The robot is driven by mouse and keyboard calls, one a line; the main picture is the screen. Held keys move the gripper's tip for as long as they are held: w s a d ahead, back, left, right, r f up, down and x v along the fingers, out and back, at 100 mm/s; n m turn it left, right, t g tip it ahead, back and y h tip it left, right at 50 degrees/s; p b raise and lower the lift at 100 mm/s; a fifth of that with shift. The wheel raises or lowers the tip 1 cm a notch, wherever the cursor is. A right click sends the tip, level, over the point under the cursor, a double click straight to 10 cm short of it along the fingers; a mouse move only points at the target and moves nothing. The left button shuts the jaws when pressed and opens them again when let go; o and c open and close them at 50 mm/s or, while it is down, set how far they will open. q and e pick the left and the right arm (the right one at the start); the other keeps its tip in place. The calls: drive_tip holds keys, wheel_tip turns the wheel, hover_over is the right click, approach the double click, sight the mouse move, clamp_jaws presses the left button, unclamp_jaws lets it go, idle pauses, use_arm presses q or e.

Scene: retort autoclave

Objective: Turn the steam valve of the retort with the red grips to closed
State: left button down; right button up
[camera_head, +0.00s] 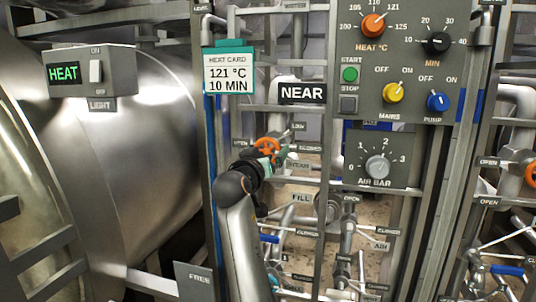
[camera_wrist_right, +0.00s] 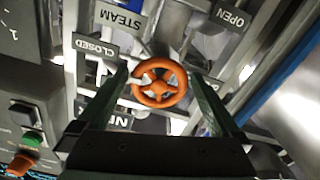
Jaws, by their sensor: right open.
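The steam valve is an orange handwheel (camera_head: 266,144) on the pipe frame below the NEAR sign, partly hidden by my right gripper. In the right wrist view the orange handwheel (camera_wrist_right: 159,83) shows whole, with its spokes, between my fingers. My right gripper (camera_head: 272,156) is at the wheel. In the wrist view its two fingers (camera_wrist_right: 160,78) stand apart, one on each side of the rim; I cannot tell whether they touch it. STEAM (camera_wrist_right: 120,20), CLOSED (camera_wrist_right: 95,47) and OPEN (camera_wrist_right: 230,16) labels are around the wheel. No red grips show clearly. My left gripper is out of view.
A control panel (camera_head: 410,70) with knobs and the air dial panel (camera_head: 383,158) stand right of the wheel. A HEAT CARD (camera_head: 230,73) hangs above left. Pipes and lever valves (camera_head: 345,228) crowd below. Another orange wheel (camera_head: 531,173) is at the right edge. A large steel vessel (camera_head: 150,140) fills the left.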

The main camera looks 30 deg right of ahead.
drive_tip(key=v, duration=1.1)
drive_tip(key=shift+b, duration=0.35)
